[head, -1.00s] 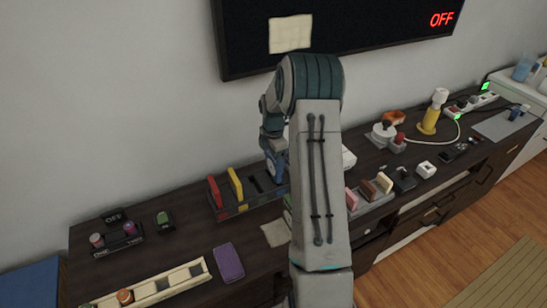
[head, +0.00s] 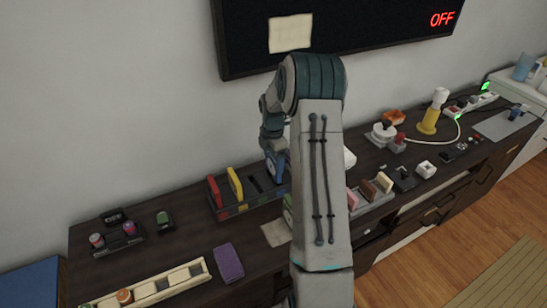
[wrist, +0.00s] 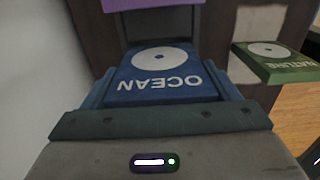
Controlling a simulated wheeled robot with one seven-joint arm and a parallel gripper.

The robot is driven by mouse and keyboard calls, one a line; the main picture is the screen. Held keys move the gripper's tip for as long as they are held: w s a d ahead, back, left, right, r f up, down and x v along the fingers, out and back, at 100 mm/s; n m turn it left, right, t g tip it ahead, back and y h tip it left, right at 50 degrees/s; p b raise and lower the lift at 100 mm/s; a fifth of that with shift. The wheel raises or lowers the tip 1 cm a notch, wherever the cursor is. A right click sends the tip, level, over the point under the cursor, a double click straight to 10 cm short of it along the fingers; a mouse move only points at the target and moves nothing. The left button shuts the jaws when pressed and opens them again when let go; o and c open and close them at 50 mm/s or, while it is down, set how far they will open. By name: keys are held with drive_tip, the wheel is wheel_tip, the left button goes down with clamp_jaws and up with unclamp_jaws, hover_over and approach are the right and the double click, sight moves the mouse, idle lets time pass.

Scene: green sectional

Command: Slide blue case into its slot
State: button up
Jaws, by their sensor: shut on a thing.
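A blue case (wrist: 165,75) with a white disc and the word OCEAN fills the middle of the wrist view. My gripper (wrist: 163,88) is shut on it, with a finger at each side. In the head view a blue part (head: 277,165) shows at the right end of the dark rack (head: 243,208), and my arm hides most of the gripper. The rack holds an upright red case (head: 214,191) and a yellow case (head: 235,187). I cannot tell whether the blue case is inside a slot or just above it.
A green case (wrist: 275,62) stands beside the blue one in the wrist view, apart from it. A purple item (head: 229,263) lies in front of the rack. Another rack with pink and brown cases (head: 369,190) stands to the right of my arm.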

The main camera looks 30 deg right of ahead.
sight(273, 169)
drive_tip(key=shift+f+b, duration=1.85)
drive_tip(key=shift+f, duration=0.95)
drive_tip(key=o, duration=0.9)
wheel_tip(273, 169, up, 14)
drive_tip(key=shift+f+b, duration=0.1)
drive_tip(key=shift+b, duration=0.35)
drive_tip(key=s+a+r+m+t, duration=0.1)
drive_tip(key=s+a+r+m, duration=0.45)
drive_tip(key=s+a, duration=0.35)
drive_tip(key=s+a+r+m+t, duration=0.1)
drive_tip(key=s+a+r+m, duration=0.3)
drive_tip(key=s+a+m, duration=0.5)
drive_tip(key=s+m, duration=0.1)
drive_tip(key=s, duration=0.3)
drive_tip(key=s+f+m, duration=0.1)
drive_tip(key=s, duration=0.2)
drive_tip(key=s+a+f+m+t, duration=0.1)
drive_tip(key=s, duration=0.3)
drive_tip(key=shift+s+f+m, duration=0.15)
drive_tip(key=shift+s+m, duration=0.15)
drive_tip(key=shift+m, duration=0.05)
